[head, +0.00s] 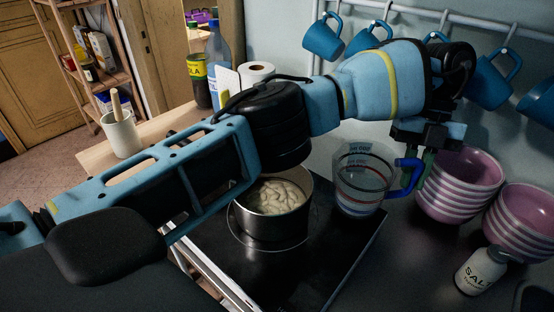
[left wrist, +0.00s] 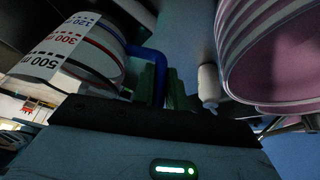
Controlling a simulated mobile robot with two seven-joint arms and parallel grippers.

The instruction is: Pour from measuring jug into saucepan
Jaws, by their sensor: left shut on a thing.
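The clear measuring jug (head: 358,192) with red and dark markings and a blue handle (head: 408,178) is upright, just right of the saucepan. I cannot tell whether its base touches the hob. My left gripper (head: 424,165) is shut on the handle, on the jug's right side. In the left wrist view the jug (left wrist: 75,48) is at upper left, and the greenish fingers (left wrist: 155,84) meet the blue handle (left wrist: 147,62). The steel saucepan (head: 268,226) stands on the black hob, holding pale lumpy contents. My left arm hides part of its rim. My right gripper is out of view.
Stacked pink-striped bowls (head: 458,190) stand close right of the gripper, with a second stack (head: 525,222) and a salt bottle (head: 481,271) beyond. Blue mugs (head: 323,38) hang from a wall rail above. The hob (head: 310,270) is clear in front of the saucepan.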

